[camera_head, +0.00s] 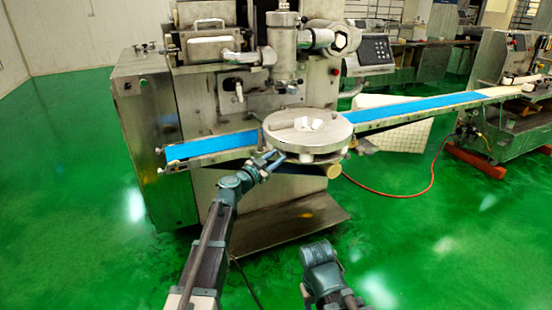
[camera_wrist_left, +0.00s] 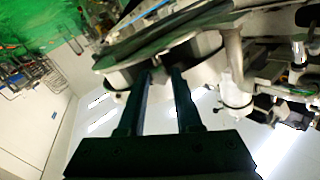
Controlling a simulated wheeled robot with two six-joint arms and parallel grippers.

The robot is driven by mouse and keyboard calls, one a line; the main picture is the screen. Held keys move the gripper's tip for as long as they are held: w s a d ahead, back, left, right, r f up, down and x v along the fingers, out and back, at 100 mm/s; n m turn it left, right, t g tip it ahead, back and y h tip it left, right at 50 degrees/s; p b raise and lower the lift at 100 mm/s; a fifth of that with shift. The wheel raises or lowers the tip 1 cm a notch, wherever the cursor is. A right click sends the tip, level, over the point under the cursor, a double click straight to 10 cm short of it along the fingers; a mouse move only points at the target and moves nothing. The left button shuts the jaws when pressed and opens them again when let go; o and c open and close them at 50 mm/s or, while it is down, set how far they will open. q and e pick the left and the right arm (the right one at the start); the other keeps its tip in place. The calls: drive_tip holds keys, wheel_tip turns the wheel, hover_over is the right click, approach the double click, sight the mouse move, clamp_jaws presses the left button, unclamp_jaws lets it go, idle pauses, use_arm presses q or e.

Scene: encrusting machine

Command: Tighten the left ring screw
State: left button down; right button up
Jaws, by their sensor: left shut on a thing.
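The round metal table (camera_head: 280,135) of the machine stands at the centre of the head view. My left gripper (camera_head: 272,161) reaches its front left edge, just below the rim. In the left wrist view, the two dark fingers of my left gripper (camera_wrist_left: 161,76) point up to the table's underside. They are shut on the left ring screw, a small part mostly hidden between the fingertips. The table's rim (camera_wrist_left: 150,42) passes above them. My right arm shows at the bottom of the head view; its fingers cannot be made out.
A blue conveyor belt (camera_head: 212,147) runs past the table on both sides. White pieces (camera_head: 310,124) lie on the table. A metal plate (camera_head: 290,222) juts out low in front of the machine. A red hose (camera_head: 405,194) lies on the green floor, which is open at left.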

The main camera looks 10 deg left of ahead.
use_arm(q)
drive_tip(key=c, duration=0.6)
unclamp_jaws()
drive_tip(key=v, duration=1.4)
